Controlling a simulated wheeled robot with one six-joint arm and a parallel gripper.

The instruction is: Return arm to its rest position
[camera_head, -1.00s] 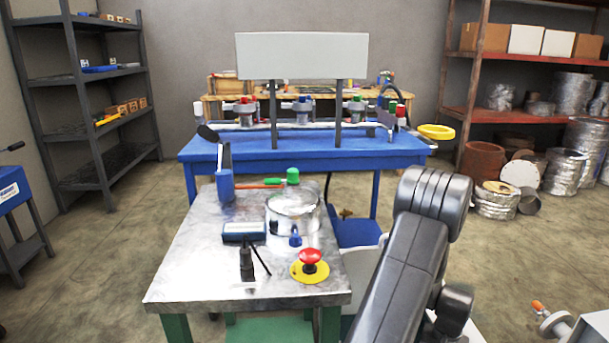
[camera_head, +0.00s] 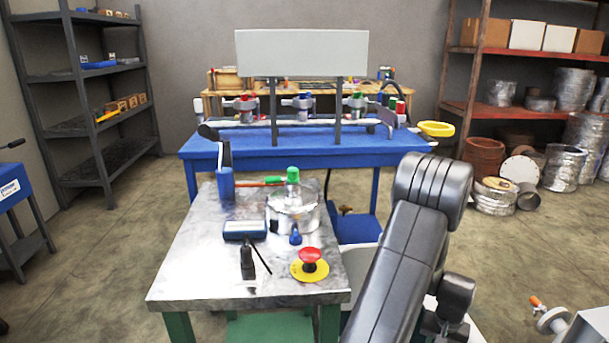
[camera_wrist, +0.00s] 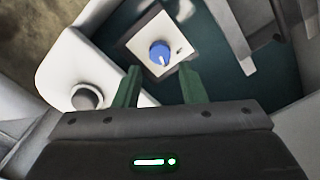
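My arm (camera_head: 415,240) is folded at the right side of the metal-topped table in the head view. Its end is hidden there. In the wrist view my gripper (camera_wrist: 159,68) shows two green fingers standing apart, with nothing held between them. Past the fingertips is a pale square box with a blue knob (camera_wrist: 160,53). I cannot tell how far it lies from the fingertips.
The metal-topped table (camera_head: 185,270) holds a silver round vessel (camera_head: 294,212), a red button on a yellow base (camera_head: 310,258) and a dark blue device (camera_head: 244,229). A blue bench (camera_head: 300,155) stands behind. Shelves stand at both sides.

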